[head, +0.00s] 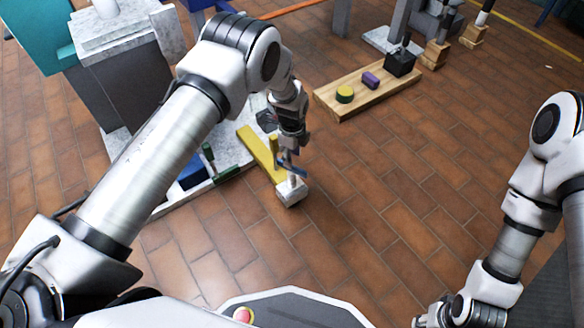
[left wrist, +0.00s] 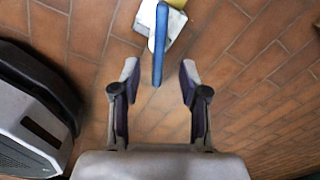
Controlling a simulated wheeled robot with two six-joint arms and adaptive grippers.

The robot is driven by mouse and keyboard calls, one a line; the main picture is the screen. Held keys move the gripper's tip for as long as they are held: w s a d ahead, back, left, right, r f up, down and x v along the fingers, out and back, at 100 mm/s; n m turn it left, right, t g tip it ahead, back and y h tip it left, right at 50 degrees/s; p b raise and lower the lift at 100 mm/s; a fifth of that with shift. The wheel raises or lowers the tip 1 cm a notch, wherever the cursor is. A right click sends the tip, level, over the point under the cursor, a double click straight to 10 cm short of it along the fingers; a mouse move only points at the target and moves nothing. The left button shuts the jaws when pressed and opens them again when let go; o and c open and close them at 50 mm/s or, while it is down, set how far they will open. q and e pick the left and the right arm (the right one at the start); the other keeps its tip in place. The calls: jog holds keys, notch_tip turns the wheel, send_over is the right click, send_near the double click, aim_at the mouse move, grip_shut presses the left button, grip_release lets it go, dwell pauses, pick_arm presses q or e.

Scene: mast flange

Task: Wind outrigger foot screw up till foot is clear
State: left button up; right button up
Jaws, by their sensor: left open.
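The yellow outrigger beam (head: 260,150) sticks out low over the floor. At its end is the pale foot (head: 292,192), with a short upright screw and a blue bar (head: 291,166) above it. I cannot tell whether the foot touches the floor. My left gripper (head: 288,152) is open, just above the bar and partly in front of it. In the left wrist view the bar (left wrist: 159,45) reaches into the gap between the open fingers (left wrist: 159,72), apart from both. The pale foot (left wrist: 148,14) is beyond it. My right gripper (head: 435,315) is at the bottom edge, its fingers unclear.
A grey-white base plate (head: 160,207) with dark green and blue parts lies left of the beam. A wooden board (head: 365,90) with a yellow-green disc, a purple piece and a black block lies behind. Brick floor right of the foot is clear.

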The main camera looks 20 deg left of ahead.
aim_at(292, 169)
pick_arm(q)
notch_tip(292, 169, down, 7)
jog(key=b, duration=0.6)
jog(key=shift+r, duration=0.3)
jog(key=c, duration=0.5)
grip_shut()
